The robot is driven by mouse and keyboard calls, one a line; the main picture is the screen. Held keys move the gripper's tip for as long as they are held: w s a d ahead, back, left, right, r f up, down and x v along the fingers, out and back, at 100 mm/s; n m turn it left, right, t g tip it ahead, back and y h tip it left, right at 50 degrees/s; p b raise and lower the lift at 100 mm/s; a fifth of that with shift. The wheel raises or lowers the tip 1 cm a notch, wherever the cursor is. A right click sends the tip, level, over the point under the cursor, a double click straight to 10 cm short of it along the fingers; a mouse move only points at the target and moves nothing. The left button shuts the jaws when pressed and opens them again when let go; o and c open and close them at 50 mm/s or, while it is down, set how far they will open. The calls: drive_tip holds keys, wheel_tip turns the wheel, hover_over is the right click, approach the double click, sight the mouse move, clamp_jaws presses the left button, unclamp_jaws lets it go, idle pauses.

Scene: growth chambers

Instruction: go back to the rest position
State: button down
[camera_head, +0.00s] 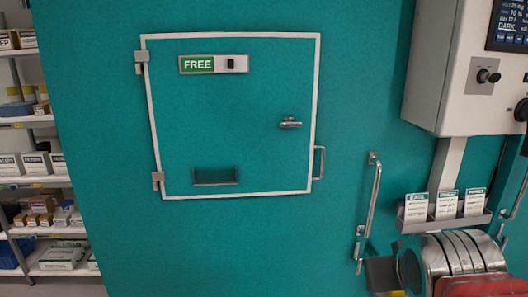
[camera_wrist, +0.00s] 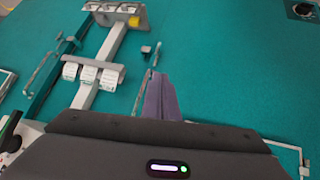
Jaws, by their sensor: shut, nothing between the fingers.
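My gripper shows in the wrist view as purple-grey fingers (camera_wrist: 160,80) that are shut and empty, above the dark wrist housing. They stand in front of the teal wall. A vertical metal handle (camera_wrist: 143,92) appears right beside them on the left; I cannot tell how much room lies between. In the head view this handle (camera_head: 372,200) is on the teal front, right of a small square hatch (camera_head: 240,125) with a white frame. The hatch is closed and its sign (camera_head: 197,64) reads FREE. I cannot make out the fingers in the head view.
A control box with a screen (camera_head: 510,25) juts out at the upper right. Below it a rack holds three cards (camera_head: 445,205), which also show in the wrist view (camera_wrist: 95,75). Shelves with boxes (camera_head: 35,165) stand at the far left. The teal front around the hatch is bare.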

drive_tip(key=s+a+f+g+y, duration=0.2)
drive_tip(key=s+a+f+g, duration=0.1)
drive_tip(key=s+a+f, duration=0.5)
drive_tip(key=shift+s+a+f+n+y, duration=0.2)
drive_tip(key=shift+s+f+n+y, duration=0.1)
drive_tip(key=shift+s+f, duration=0.05)
idle(3.7)
